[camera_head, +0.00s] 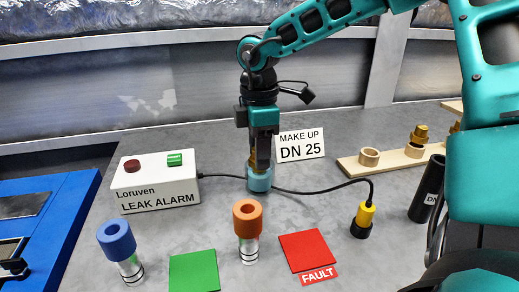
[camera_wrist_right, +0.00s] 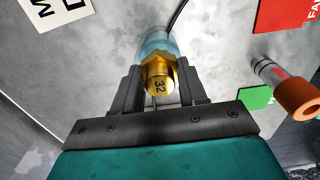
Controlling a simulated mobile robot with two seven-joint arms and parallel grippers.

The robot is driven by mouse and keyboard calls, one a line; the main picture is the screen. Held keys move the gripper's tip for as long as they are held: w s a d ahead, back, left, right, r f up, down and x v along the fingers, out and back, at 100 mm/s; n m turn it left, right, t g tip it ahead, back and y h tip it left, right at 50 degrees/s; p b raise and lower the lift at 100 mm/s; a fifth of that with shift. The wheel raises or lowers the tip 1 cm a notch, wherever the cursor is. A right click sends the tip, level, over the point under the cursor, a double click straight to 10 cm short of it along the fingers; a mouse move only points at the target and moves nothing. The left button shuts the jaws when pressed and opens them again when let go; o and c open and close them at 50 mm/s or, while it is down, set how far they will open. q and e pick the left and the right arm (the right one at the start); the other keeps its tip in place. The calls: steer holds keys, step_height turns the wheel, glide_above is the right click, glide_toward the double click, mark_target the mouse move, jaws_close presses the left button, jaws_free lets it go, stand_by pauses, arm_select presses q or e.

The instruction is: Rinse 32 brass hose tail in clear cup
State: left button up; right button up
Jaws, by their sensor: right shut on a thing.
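My right gripper (camera_head: 262,160) points down at the clear bluish cup (camera_head: 259,182), which stands on the grey table. It is shut on the brass hose tail (camera_wrist_right: 160,82), whose end marked 32 faces the right wrist camera. In the head view the fingers mostly hide the hose tail. In the right wrist view the cup (camera_wrist_right: 157,42) shows beyond it, and its lower part seems to be in the cup's mouth. I cannot tell how deep it sits. My left gripper is not in view.
A LEAK ALARM box (camera_head: 157,185) stands left; its black cable runs behind the cup to a yellow-black probe (camera_head: 363,220). Blue-topped (camera_head: 117,240) and orange-topped (camera_head: 247,220) cylinders stand in front, by green (camera_head: 195,272) and red (camera_head: 306,250) squares. A DN 25 sign (camera_head: 300,145) stands behind. A wooden rack (camera_head: 390,160) is right.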

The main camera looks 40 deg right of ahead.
steer(key=shift+r+p, duration=1.75)
steer(key=shift+r, duration=2.05)
steer(key=shift+s+f, duration=0.1)
